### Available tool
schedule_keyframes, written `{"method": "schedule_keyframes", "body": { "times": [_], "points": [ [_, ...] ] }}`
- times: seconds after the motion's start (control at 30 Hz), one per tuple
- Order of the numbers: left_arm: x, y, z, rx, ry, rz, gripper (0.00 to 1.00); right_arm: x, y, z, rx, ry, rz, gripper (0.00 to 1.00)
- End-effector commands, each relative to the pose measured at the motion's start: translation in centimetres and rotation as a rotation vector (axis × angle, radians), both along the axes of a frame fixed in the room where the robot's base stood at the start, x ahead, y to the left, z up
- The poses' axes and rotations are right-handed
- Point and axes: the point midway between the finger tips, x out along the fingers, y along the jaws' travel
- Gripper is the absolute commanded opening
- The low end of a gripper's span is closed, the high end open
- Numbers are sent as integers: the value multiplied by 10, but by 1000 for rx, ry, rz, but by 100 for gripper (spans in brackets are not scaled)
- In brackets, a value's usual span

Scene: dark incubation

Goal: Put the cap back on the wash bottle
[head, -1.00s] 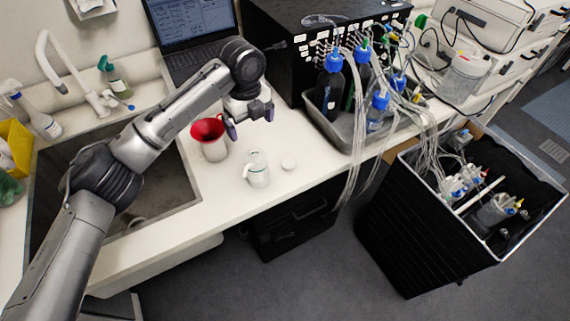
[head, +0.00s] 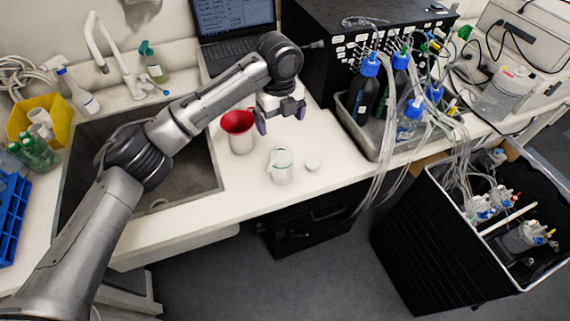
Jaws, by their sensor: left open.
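A small translucent bottle (head: 280,167), which looks like the wash bottle, stands upright on the white counter. Its top is pale and I cannot make out its opening clearly. A small round white piece (head: 312,164), which looks like the cap, lies on the counter just right of the bottle, apart from it. My left gripper (head: 281,121) is open and empty, with its fingers pointing down behind the bottle and cap. My right gripper is not in view.
A container with a red funnel (head: 237,121) stands left of my gripper. The sink (head: 190,190) is at the left, under my left arm. A grey tray (head: 372,146) of tubed bottles stands at the right. The counter's front edge is close to the bottle.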

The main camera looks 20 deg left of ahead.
Motion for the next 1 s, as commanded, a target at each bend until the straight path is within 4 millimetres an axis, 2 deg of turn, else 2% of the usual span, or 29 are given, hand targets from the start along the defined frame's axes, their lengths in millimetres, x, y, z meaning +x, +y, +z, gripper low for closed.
{"method": "schedule_keyframes", "body": {
  "times": [0.47, 0.7, 1.0],
  "points": [
    [0, 0, 0, 0, 0, 0, 96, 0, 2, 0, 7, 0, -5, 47],
    [0, 0, 0, 0, 0, 0, 75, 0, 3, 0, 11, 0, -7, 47],
    [0, 0, -1, 0, 0, 28, 75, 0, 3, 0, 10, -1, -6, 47]
  ]
}}
